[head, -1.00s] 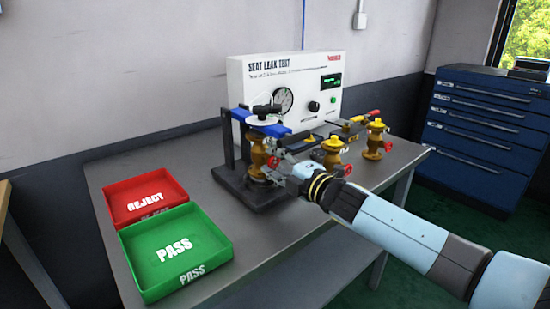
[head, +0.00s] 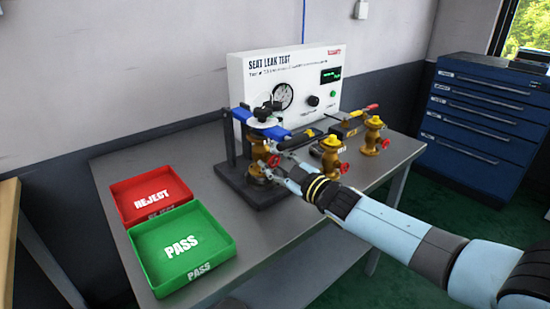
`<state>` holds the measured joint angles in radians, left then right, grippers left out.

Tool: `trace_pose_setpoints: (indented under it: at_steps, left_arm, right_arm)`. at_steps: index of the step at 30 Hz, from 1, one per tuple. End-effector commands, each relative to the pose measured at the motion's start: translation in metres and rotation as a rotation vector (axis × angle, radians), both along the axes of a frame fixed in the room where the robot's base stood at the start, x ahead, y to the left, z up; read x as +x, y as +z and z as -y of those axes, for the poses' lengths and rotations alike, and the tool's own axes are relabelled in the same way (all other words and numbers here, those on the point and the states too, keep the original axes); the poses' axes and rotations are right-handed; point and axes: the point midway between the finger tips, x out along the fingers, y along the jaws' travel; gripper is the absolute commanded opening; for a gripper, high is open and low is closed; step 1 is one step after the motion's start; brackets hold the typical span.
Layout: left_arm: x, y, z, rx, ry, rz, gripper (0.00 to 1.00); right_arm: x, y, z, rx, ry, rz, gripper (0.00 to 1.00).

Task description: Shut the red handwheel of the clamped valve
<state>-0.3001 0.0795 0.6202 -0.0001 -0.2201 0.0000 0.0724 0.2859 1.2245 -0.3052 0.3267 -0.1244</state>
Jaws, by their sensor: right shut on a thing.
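The clamped valve (head: 258,150) is brass and stands upright in the black test stand, under a blue clamp bar (head: 270,133). Its small red handwheel (head: 274,161) faces right, toward my arm. My right gripper (head: 277,169) reaches in from the right and is shut on the red handwheel. The fingers are small and partly overlap the wheel, so the exact grip and the wheel's angle are hard to tell. My left gripper is not in view.
Two more brass valves with red handwheels, a nearer one (head: 329,157) and a farther one (head: 373,136), stand right of the stand. The white seat leak tester (head: 310,75) is behind. A red REJECT tray (head: 125,210) and green PASS tray (head: 140,262) lie left.

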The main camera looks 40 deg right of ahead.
Motion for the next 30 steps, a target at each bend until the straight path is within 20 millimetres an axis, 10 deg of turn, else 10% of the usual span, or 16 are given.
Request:
trace_pose_setpoints:
  at_steps: [21, 22, 30]
  left_arm:
    - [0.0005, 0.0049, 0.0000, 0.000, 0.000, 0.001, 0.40]
    - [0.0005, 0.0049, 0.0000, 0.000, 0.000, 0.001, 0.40]
    - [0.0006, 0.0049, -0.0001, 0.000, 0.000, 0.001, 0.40]
  right_arm:
    - [-0.0012, -0.0029, 0.0003, 0.081, -0.002, -0.012, 0.00]
    - [-0.0012, -0.0029, 0.0003, 0.081, -0.002, -0.013, 0.30]
    - [-0.0006, -0.0016, 0.0001, 0.080, -0.001, -0.010, 0.55]
